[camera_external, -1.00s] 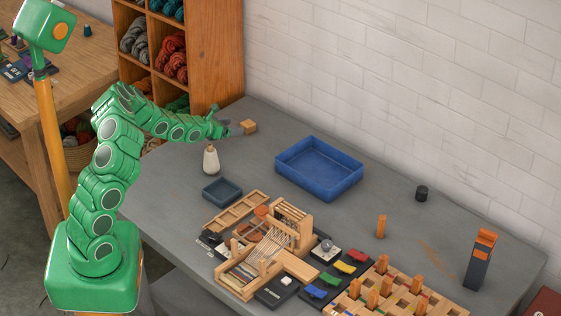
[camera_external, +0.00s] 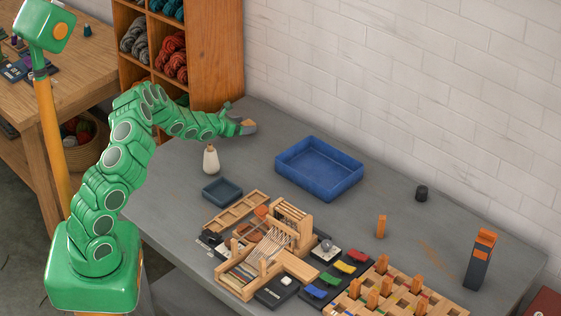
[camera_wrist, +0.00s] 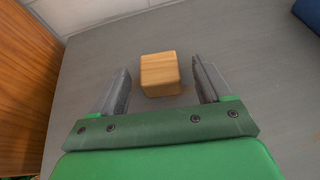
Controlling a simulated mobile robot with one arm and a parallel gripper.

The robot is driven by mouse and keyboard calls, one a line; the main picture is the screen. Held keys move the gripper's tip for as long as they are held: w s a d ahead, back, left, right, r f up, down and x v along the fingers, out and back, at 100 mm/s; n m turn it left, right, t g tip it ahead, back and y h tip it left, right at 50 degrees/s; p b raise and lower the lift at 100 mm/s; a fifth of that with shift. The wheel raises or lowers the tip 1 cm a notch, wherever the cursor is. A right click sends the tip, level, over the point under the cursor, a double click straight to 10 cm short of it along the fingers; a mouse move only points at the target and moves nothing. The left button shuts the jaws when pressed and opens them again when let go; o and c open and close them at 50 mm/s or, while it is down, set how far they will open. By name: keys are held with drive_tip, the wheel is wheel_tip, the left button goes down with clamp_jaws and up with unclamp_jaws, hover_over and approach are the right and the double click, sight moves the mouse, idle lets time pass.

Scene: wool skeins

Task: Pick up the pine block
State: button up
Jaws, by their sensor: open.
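The pine block (camera_wrist: 160,73) is a small light wooden cube lying on the grey table. In the wrist view it sits between and slightly beyond the two grey fingers of my open gripper (camera_wrist: 163,85), with a gap on each side. In the outside view the pine block (camera_external: 249,126) is at the table's far left end, partly hidden by my gripper (camera_external: 243,126), which is right at it.
A blue tray (camera_external: 319,168) stands to the right, with clear table between. A white bottle (camera_external: 211,160) stands nearer the front. The wooden shelf (camera_external: 217,55) of wool skeins and the brick wall (camera_external: 400,80) rise behind. A small loom (camera_external: 265,255) is farther forward.

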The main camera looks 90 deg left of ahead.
drive_tip(key=shift+x, duration=1)
drive_tip(key=c, duration=1)
drive_tip(key=shift+r, duration=0.15)
drive_tip(key=shift+c, duration=0.2)
drive_tip(key=shift+r, duration=0.45)
drive_tip(key=r, duration=0.3)
drive_tip(key=shift+s+d+r, duration=0.25)
drive_tip(key=shift+d, duration=0.15)
drive_tip(key=s+d+r, duration=0.7)
drive_tip(key=d+r, duration=0.1)
drive_tip(key=d, duration=0.2)
drive_tip(key=shift+s+d+r, duration=0.2)
drive_tip(key=shift+d, duration=0.1)
